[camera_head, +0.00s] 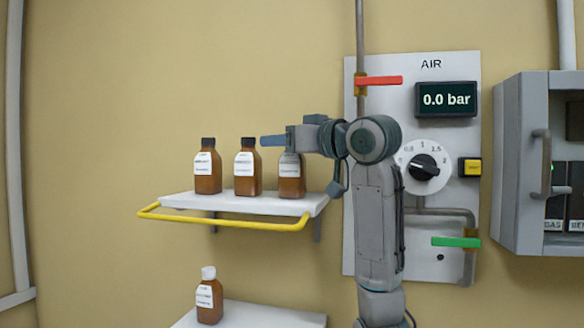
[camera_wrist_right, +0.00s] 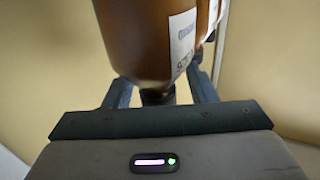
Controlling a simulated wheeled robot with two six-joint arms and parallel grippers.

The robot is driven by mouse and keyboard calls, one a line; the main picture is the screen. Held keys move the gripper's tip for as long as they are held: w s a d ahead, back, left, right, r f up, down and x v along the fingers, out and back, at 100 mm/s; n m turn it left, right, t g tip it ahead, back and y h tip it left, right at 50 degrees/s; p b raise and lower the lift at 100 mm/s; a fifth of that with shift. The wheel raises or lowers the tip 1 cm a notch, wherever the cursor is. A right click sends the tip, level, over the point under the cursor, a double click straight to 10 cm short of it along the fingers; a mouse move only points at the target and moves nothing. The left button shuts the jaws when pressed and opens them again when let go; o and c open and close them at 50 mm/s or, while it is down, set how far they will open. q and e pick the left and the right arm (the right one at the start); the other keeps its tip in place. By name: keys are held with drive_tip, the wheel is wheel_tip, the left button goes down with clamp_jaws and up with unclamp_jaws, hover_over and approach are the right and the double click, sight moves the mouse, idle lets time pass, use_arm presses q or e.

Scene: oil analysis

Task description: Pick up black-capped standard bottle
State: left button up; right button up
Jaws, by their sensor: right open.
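Three amber bottles with white labels stand on the upper shelf: a left one (camera_head: 208,172), a middle one (camera_head: 247,174) and a right one (camera_head: 290,178). The left and middle bottles have black caps; the right one's top is hidden behind my right gripper (camera_head: 274,141). That gripper points left at the height of the caps. In the right wrist view an amber bottle (camera_wrist_right: 145,40) fills the upper middle. Its dark cap end (camera_wrist_right: 157,96) lies between the open fingers of my right gripper (camera_wrist_right: 162,92). Contact cannot be told. My left gripper is out of view.
The white shelf (camera_head: 232,204) has a yellow front rail (camera_head: 225,220). A white-capped amber bottle (camera_head: 209,298) stands on a lower shelf (camera_head: 262,318). Right of my arm are an AIR panel (camera_head: 438,90) and a grey cabinet (camera_head: 508,170).

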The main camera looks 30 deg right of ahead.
drive_tip(key=shift+d, duration=0.1)
clamp_jaws()
drive_tip(key=shift+r, duration=0.1)
